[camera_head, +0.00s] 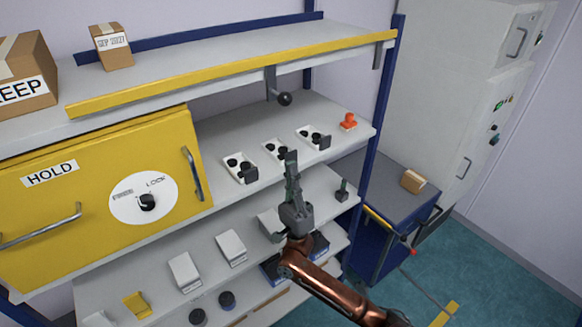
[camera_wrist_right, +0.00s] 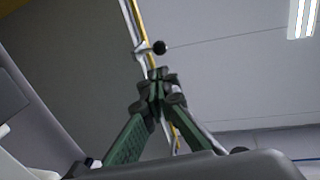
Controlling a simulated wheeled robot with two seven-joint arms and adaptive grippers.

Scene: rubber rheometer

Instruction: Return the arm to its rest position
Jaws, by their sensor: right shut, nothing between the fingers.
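My right arm (camera_head: 335,290) has a copper-coloured link and comes in from the lower right in the head view. My right gripper (camera_head: 291,158) points up in front of the shelf rack, near the white trays on the middle shelf. Its green fingers are closed together with nothing between them. In the right wrist view the fingertips (camera_wrist_right: 158,75) meet in the middle of the picture. I cannot tell from these views whether the gripper touches the shelf. My left gripper does not show in either view.
White trays (camera_head: 240,168) with black round pieces and an orange-red object (camera_head: 348,121) are on the middle shelf. A black ball knob (camera_head: 284,99) hangs under the top shelf. A yellow HOLD cabinet (camera_head: 90,215) is at left. A blue cart (camera_head: 400,200) with a small box is at right.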

